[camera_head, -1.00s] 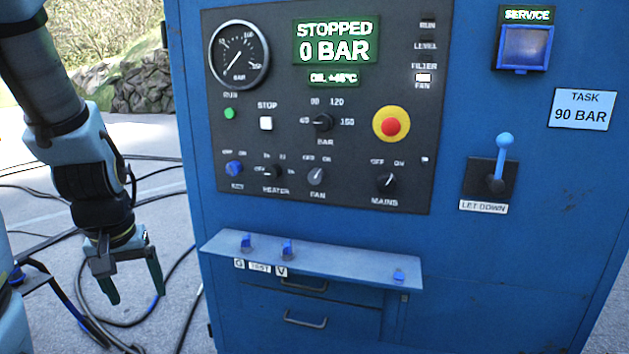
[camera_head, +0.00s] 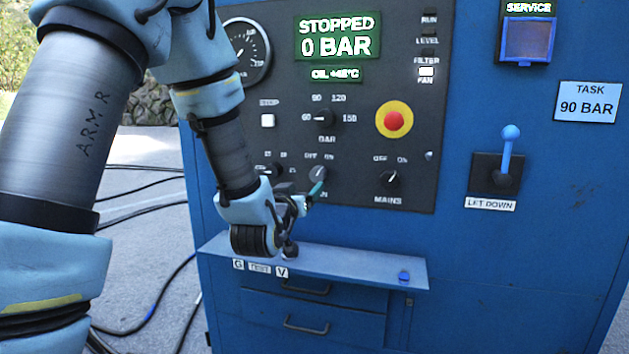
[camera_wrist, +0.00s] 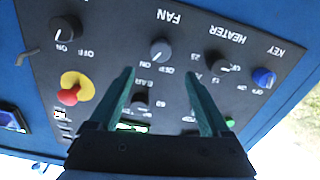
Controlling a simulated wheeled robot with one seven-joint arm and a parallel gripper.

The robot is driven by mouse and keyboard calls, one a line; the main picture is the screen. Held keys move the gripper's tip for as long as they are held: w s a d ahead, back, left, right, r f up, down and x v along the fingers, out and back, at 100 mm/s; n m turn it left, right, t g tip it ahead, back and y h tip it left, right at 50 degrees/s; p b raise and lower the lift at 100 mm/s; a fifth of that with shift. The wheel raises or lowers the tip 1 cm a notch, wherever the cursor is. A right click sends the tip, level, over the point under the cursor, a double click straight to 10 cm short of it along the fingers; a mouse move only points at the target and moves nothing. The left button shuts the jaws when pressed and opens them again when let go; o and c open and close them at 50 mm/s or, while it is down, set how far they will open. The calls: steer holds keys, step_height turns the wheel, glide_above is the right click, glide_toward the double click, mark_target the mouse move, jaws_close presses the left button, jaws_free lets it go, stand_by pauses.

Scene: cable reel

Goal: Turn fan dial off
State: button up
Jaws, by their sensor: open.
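The fan dial (camera_head: 318,172) is a small grey knob low on the dark control panel, between the heater and mains dials. My gripper (camera_head: 312,192) is right in front of it in the head view and hides part of its label. In the wrist view the panel appears upside down and the fan dial (camera_wrist: 161,49) sits beyond the gap between my two green fingers (camera_wrist: 163,82). The fingers are open with nothing between them. Whether a finger touches the dial cannot be told. A lit FAN indicator (camera_head: 426,72) shows at the panel's upper right.
The heater dial (camera_wrist: 222,64), blue key switch (camera_wrist: 263,77) and mains dial (camera_head: 389,179) are close by. A red emergency button (camera_head: 394,119) is above. A ledge (camera_head: 350,266) juts out below the panel. A let-down lever (camera_head: 507,150) stands at right.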

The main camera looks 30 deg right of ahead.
mark_target(316, 175)
steer(key=p+x, duration=0.2)
steer(key=x, duration=0.8)
steer(key=shift+w+d+p, duration=0.1)
steer(key=shift+w+p, duration=0.05)
steer(key=shift+p, duration=0.25)
jaws_close()
